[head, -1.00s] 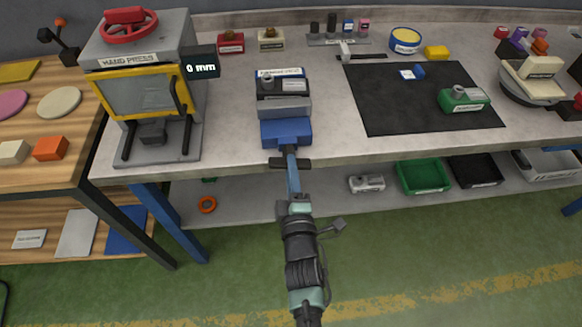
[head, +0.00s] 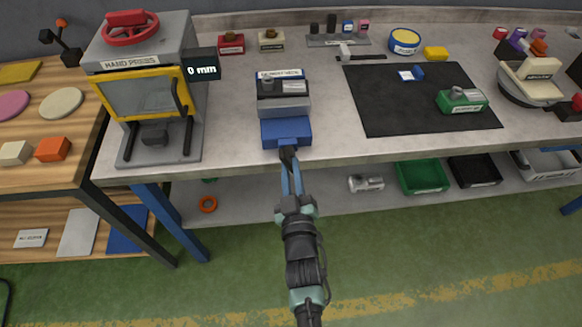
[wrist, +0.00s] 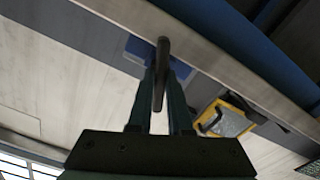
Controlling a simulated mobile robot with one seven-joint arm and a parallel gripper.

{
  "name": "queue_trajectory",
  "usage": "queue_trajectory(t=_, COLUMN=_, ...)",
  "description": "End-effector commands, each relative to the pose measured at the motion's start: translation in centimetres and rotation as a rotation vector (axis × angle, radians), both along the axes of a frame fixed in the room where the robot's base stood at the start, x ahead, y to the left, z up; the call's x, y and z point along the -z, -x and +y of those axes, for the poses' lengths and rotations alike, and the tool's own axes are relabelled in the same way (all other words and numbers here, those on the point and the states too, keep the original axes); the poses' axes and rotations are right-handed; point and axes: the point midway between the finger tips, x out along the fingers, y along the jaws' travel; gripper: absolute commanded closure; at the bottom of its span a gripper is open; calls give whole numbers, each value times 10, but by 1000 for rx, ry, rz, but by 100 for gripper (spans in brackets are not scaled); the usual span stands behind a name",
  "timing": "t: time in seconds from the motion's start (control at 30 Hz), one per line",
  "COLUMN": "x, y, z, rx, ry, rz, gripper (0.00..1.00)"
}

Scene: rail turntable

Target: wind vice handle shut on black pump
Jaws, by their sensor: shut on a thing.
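The blue and grey bench vice (head: 285,118) stands at the front edge of the workbench in the head view. A black pump (head: 290,87) with a grey knob and pale label sits in its jaws. The vice handle is a dark bar (wrist: 161,72) seen upright in the wrist view, and part of the blue vice (wrist: 140,50) shows behind it. My gripper (head: 289,163) is below the bench edge at the front of the vice. In the wrist view my gripper (wrist: 160,98) is shut with its fingers on either side of the handle bar.
The hand press (head: 152,95) stands close on the left. A black mat (head: 385,115) with a green pump (head: 462,101) lies to the right. Below, a shelf holds a grey part (head: 366,183) and a green bin (head: 423,177). The floor in front is clear.

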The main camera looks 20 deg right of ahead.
Motion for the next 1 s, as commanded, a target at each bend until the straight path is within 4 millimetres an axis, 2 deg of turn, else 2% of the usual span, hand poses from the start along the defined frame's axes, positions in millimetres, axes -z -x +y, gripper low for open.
queue_trajectory(t=1.0, x=1, y=0, z=0, rx=0, ry=-930, rz=-266, gripper=100)
